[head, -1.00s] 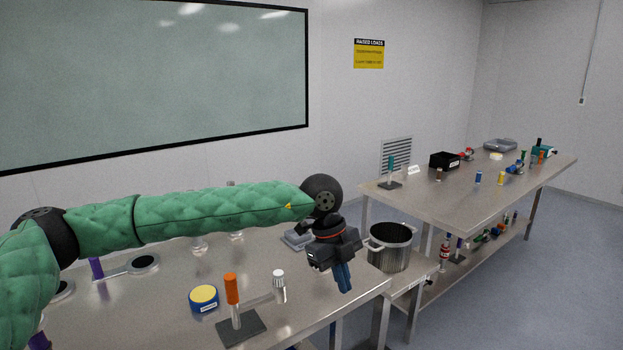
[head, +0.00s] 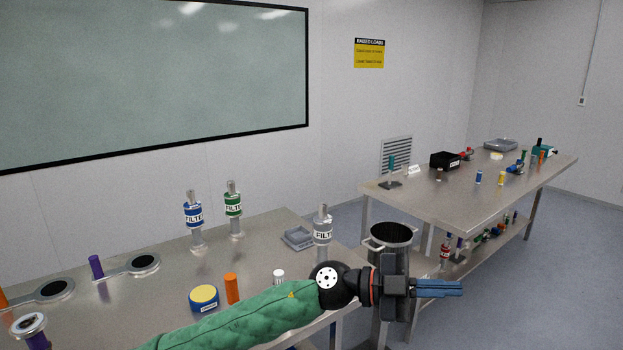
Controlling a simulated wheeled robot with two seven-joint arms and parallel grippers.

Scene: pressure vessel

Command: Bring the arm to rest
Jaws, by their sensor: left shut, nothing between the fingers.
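My left arm, in a green quilted sleeve, comes in low from the bottom left of the head view and lies across the front of the near bench (head: 262,262). My left gripper (head: 460,288) points to the right, beyond the bench's right end. Its blue fingers are together with nothing between them. It appears in front of and below the steel pot (head: 402,238), which it partly hides. I cannot tell the gap between them. My right gripper is not in view.
On the near bench stand a blue filter (head: 194,216), a green filter (head: 234,205), a grey filter (head: 323,226), a yellow-topped blue puck (head: 204,297) and an orange-handled thing (head: 232,288). A grey tray (head: 297,238) lies behind. A far bench (head: 450,195) holds several small items.

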